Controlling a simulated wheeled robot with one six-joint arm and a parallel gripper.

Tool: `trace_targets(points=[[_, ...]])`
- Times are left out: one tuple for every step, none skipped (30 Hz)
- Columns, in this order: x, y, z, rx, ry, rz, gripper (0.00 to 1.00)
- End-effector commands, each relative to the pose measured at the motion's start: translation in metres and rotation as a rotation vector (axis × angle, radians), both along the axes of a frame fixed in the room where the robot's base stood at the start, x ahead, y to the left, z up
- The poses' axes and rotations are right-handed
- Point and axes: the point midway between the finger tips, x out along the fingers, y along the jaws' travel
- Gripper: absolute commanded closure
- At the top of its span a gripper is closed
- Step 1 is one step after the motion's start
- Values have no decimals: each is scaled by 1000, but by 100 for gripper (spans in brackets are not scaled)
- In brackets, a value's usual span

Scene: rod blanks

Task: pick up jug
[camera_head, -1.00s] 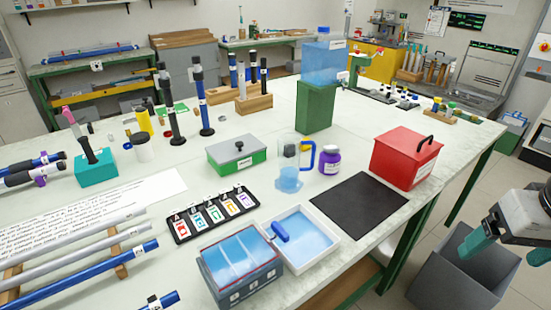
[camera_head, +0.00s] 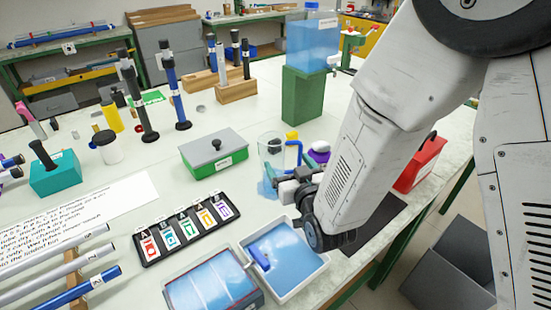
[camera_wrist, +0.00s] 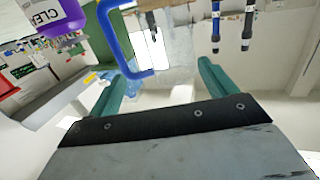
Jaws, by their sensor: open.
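The jug (camera_head: 271,150) is clear with a blue handle and stands on the pale bench between the green box and the purple jar. My gripper (camera_head: 290,178) is low at the jug's near right side, its fingertips mostly hidden in the head view. In the wrist view, the teal fingers of my gripper (camera_wrist: 160,78) are spread apart with nothing held. The jug's blue handle (camera_wrist: 117,45) lies ahead, nearer the left finger, with the clear body (camera_wrist: 178,50) right of it. I cannot tell whether a finger touches the jug.
The purple jar (camera_head: 319,151) stands close right of the jug, partly behind my arm. A green box with a grey lid (camera_head: 214,151) is to the left. A white tray of blue liquid (camera_head: 290,262) is in front. A red box (camera_head: 428,163) is partly hidden by my arm.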

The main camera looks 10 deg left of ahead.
Motion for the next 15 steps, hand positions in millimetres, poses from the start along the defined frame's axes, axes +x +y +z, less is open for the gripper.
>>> trace_targets(points=[[-4,5,-3,5,-17,9,16],[-6,7,-4,10,-26,12,16],[-7,10,-4,14,-35,16,16],[-7,12,-4,17,-41,18,16],[-6,14,-4,18,-44,19,16],[-3,17,-4,20,-46,21,16],[-1,19,-4,21,-48,21,16],[2,21,-4,21,-48,22,16],[6,24,-4,21,-47,23,16],[9,26,-4,20,-48,23,16],[11,29,-4,20,-48,23,16],[15,31,-4,20,-48,24,16],[18,33,-4,20,-48,24,16],[21,36,-4,20,-48,24,16],[26,40,-4,20,-48,23,16]])
